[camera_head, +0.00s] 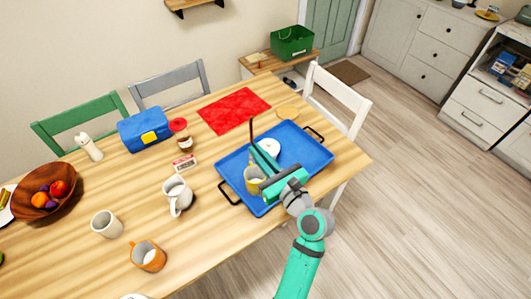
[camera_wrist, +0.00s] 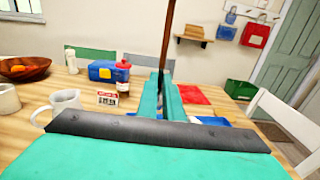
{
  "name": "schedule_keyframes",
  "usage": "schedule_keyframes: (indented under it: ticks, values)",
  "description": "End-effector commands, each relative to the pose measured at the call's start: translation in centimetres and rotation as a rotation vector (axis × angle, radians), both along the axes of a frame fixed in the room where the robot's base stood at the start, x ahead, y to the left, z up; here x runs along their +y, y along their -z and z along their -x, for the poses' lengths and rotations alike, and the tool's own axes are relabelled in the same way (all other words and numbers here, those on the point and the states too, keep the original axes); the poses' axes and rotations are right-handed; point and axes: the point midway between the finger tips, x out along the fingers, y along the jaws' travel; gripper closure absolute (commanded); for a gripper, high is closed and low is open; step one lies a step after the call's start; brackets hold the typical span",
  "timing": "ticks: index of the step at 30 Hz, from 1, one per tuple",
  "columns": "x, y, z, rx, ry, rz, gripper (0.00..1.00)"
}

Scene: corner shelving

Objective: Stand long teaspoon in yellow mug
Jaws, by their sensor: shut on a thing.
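My gripper (camera_head: 255,150) is over the left part of the blue tray (camera_head: 305,160), shut on a long, thin, dark brown teaspoon (camera_head: 251,129). The teaspoon stands about upright and rises above the fingertips. In the wrist view the teaspoon (camera_wrist: 167,35) rises between the two green fingers (camera_wrist: 160,92). The yellow mug (camera_head: 251,184) is on the tray, just below and beside my fingers and partly hidden by the gripper. The teaspoon's lower end is hidden, so I cannot tell whether it is inside the mug.
A white round thing (camera_head: 270,146) lies on the tray behind the fingers. A white jug (camera_head: 177,195), a red-lidded jar (camera_head: 184,142) and a small sign (camera_head: 184,162) stand left of the tray. A blue box (camera_head: 144,130) and red mat (camera_head: 234,110) are farther back.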

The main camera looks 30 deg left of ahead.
Motion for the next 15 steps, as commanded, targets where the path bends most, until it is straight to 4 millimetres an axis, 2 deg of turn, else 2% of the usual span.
schedule_keyframes:
  ticks: [15]
  values:
    - [0.1, 3.3, 0.1, 0.001, -0.002, 0.001, 1.00]
